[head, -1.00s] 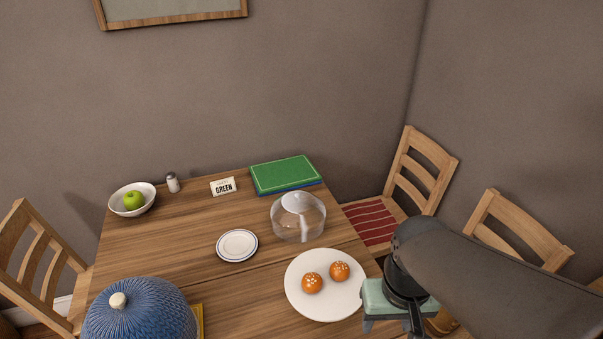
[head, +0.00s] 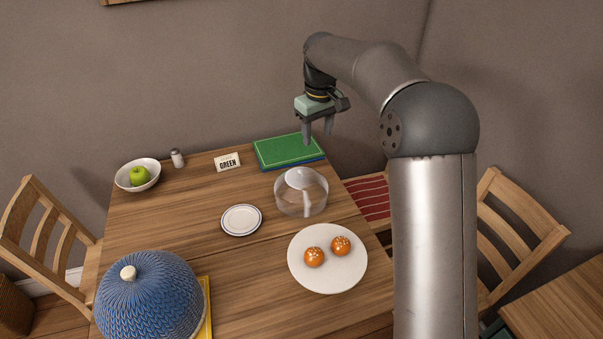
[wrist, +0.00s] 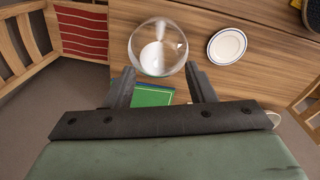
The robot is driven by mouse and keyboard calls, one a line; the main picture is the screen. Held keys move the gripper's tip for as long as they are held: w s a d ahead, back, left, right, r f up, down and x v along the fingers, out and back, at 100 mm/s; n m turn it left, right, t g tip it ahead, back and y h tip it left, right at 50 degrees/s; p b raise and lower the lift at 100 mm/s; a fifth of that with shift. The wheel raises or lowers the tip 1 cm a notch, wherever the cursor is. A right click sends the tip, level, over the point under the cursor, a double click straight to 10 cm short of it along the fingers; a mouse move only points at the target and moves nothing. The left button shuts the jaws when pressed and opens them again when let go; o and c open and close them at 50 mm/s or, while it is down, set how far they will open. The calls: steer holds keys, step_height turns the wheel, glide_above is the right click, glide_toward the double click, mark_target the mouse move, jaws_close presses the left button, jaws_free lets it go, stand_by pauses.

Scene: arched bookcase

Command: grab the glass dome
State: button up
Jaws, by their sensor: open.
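The clear glass dome (head: 315,194) stands on the wooden table, between the green book and the plate of buns. It also shows in the wrist view (wrist: 172,38), just past my fingertips. A whitish patch shows on or through the dome; I cannot tell what it is. My gripper (head: 318,139) is open and empty, pointing down over the table's back right, above and behind the dome. In the wrist view its two fingers (wrist: 163,78) are spread apart, and the dome appears beyond the gap. The fingers do not appear to touch it.
A white plate (head: 328,284) holds two orange buns in front of the dome. A small saucer (head: 241,220) lies to its left. Green and blue books (head: 290,149) lie behind. A "GREEN" card (head: 227,162), shaker (head: 177,158), apple bowl (head: 152,167) and blue patterned dome (head: 150,295) are further left.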

steer(key=w+a+f+n, duration=0.1)
steer(key=w+a+f, duration=0.25)
steer(key=w, duration=0.55)
steer(key=p, duration=0.2)
glide_above(301, 171)
steer(key=shift+y, duration=0.4)
steer(key=f, duration=1.2)
steer(key=shift+s+d+f, duration=0.1)
steer(key=shift+s+d, duration=0.15)
steer(key=shift+d, duration=0.15)
steer(key=shift+a+f+p, duration=0.15)
steer(key=shift+f+p, duration=0.4)
steer(key=shift+f, duration=0.85)
steer(key=shift+a+f+p, duration=0.15)
steer(key=shift+f+p, duration=0.4)
steer(key=shift+f, duration=0.85)
jaws_close()
